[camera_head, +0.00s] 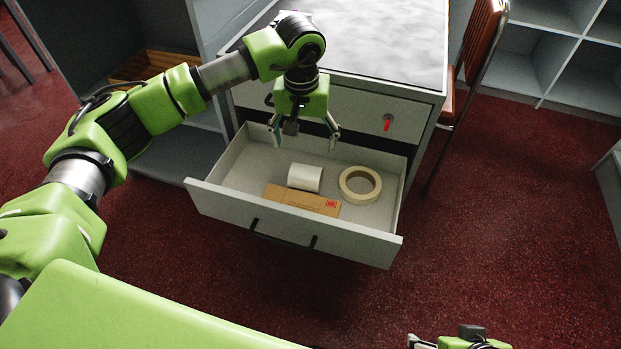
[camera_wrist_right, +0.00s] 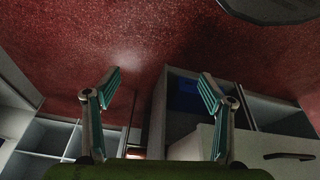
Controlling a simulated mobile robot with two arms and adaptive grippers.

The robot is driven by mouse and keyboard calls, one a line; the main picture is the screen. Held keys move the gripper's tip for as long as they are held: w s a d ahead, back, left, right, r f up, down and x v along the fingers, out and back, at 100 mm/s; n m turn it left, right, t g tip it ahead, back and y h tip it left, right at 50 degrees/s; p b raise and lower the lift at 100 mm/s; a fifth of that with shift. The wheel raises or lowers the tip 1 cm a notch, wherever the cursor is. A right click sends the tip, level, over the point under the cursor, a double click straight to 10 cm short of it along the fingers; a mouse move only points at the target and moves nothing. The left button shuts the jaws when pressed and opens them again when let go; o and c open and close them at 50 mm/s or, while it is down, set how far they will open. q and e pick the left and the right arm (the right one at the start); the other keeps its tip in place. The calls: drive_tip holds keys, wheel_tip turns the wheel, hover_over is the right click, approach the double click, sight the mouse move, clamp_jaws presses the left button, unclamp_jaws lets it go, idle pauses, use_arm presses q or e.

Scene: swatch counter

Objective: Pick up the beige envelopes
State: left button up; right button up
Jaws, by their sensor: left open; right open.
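The beige envelopes (camera_head: 302,200) lie flat in the open drawer (camera_head: 221,203), near its front wall, with a red stamp mark at the right end. I cannot tell how many are in the stack. My left gripper (camera_head: 304,137) is open and empty, pointing down above the back of the drawer, behind and above the envelopes. My right gripper (camera_wrist_right: 160,92) is open and empty in the right wrist view, away from the drawer. Only a small part of it shows at the bottom edge of the head view (camera_head: 460,341).
A white roll (camera_head: 305,177) lies in the drawer just behind the envelopes, and a tape ring (camera_head: 360,185) lies to their right. Above the drawer is the cabinet with a marble-like top (camera_head: 385,40). A red key (camera_head: 387,122) sticks out of the upper drawer. A chair (camera_head: 478,50) stands right.

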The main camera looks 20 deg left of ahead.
sight(306, 170)
use_arm(q)
drive_tip(key=f, duration=0.5)
drive_tip(key=f+b, duration=0.1)
drive_tip(key=f, duration=0.1)
drive_tip(key=shift+w+f, duration=0.15)
drive_tip(key=shift+w, duration=0.2)
wheel_tip(306, 170, down, 5)
drive_tip(key=shift+f+b, duration=0.15)
drive_tip(key=shift+b, duration=0.6)
drive_tip(key=shift+f, duration=0.2)
use_arm(e)
drive_tip(key=w+a+r+t+y, duration=0.1)
drive_tip(key=w+a+r+t, duration=0.1)
drive_tip(key=w, duration=0.4)
drive_tip(key=w+a+r+t+y, duration=0.1)
drive_tip(key=w+a+r+t, duration=0.1)
drive_tip(key=w+r+t, duration=0.3)
drive_tip(key=shift+w+a, duration=0.15)
drive_tip(key=shift+w, duration=0.85)
use_arm(q)
drive_tip(key=c, duration=1.3)
